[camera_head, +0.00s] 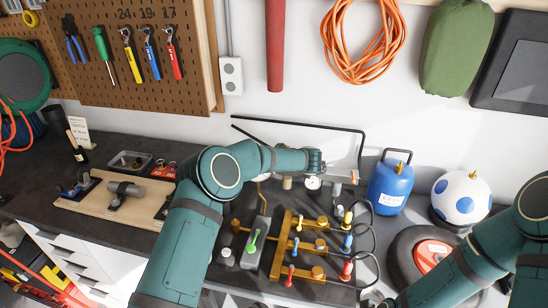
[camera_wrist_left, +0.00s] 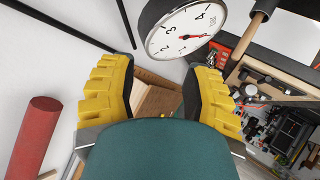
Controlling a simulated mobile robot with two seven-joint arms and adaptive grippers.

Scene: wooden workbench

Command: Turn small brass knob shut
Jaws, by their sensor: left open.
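Several small brass parts could be the knob, and I cannot tell which one is meant. A brass fitting tops the blue gas bottle (camera_head: 388,188), another tops the white ball-shaped tank with blue spots (camera_head: 466,199), and round brass ends sit on the brass manifold (camera_head: 283,247). My left arm reaches over the bench to the pressure gauge (camera_head: 313,183); its wrist hides its fingers in the head view. In the left wrist view my left gripper (camera_wrist_left: 161,88) is open and empty, with the gauge (camera_wrist_left: 187,30) close beyond its fingers. My right forearm enters from the right; its gripper is out of frame.
The manifold carries yellow, blue and red levers with black hoses. A grey block with a green lever (camera_head: 254,240) stands left of it. A black pipe runs along the wall behind. A dark round object with a red centre (camera_head: 432,257) lies near my right arm. A wooden board (camera_head: 108,205) lies left.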

